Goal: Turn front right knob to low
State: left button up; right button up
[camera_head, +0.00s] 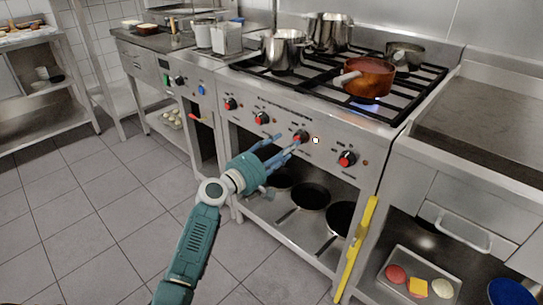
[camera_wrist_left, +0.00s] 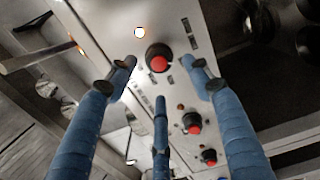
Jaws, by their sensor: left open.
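A row of red-capped black knobs runs along the stove's front panel. In the head view my left gripper (camera_head: 285,147) is at the third knob from the left (camera_head: 301,137), with its blue fingers spread. In the left wrist view a knob (camera_wrist_left: 158,58) shows between and beyond the open fingertips (camera_wrist_left: 163,75); I see no contact. A bright indicator light (camera_wrist_left: 139,32) glows beside this knob and also shows in the head view (camera_head: 315,140). The rightmost knob (camera_head: 347,158) stands clear of the fingers. My right gripper is out of view.
A copper pan (camera_head: 370,80) sits over a blue flame (camera_head: 364,106) at the front right of the stovetop. Steel pots (camera_head: 282,52) stand on the other burners. Dark pans (camera_head: 310,196) lie on the shelf below. A yellow bar (camera_head: 356,248) stands at the stove's right edge.

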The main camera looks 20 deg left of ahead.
pick_arm(q)
jog(key=v, duration=0.6)
jog(key=shift+s, duration=0.4)
jog(key=shift+a, duration=0.1)
